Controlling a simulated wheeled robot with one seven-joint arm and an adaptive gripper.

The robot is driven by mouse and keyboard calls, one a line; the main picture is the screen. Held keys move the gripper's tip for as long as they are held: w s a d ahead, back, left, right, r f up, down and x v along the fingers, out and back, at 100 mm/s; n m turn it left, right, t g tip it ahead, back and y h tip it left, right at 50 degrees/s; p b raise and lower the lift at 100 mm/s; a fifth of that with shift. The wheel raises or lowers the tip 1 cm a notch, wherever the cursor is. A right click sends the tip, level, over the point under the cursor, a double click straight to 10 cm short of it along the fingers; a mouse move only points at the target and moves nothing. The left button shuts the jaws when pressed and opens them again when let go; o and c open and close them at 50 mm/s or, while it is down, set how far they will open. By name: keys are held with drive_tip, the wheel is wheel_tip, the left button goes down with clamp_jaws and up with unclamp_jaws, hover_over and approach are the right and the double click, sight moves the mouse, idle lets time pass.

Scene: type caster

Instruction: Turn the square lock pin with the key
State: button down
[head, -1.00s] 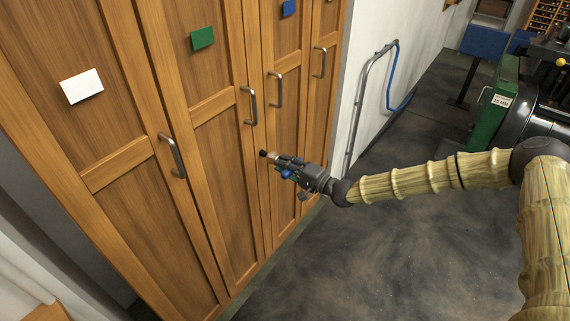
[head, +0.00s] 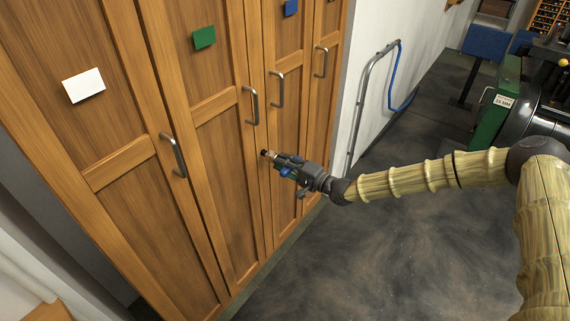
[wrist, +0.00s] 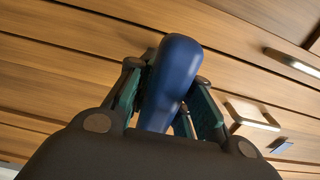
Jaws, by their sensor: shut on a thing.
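My gripper (head: 290,165) is at the wooden cabinet doors, beside the seam right of the green-marked door. It is shut on the key, whose thick blue handle (wrist: 168,80) sits between the two dark green fingers in the wrist view. The blue handle also shows in the head view (head: 286,172). The square lock pin cannot be made out. I cannot tell whether the key's end is around it or just in front of it.
Tall wooden doors carry metal bar handles (head: 250,105) and white (head: 83,85), green (head: 204,37) and blue (head: 290,8) cards. A metal rail (head: 358,110) with a blue hose stands by the white wall. A green machine (head: 497,103) is at right. The floor (head: 380,250) below is clear.

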drive_tip(key=shift+x, duration=0.9)
idle(0.4)
drive_tip(key=shift+m, duration=2.1)
drive_tip(key=shift+r+m, duration=0.1)
drive_tip(key=shift+m, duration=4.6)
drive_tip(key=shift+w+m+b, duration=0.1)
drive_tip(key=shift+m+b, duration=0.5)
drive_tip(key=shift+m, duration=1.8)
drive_tip(key=shift+d, duration=0.2)
drive_tip(key=shift+p+v, duration=0.5)
drive_tip(key=shift+v, duration=0.8)
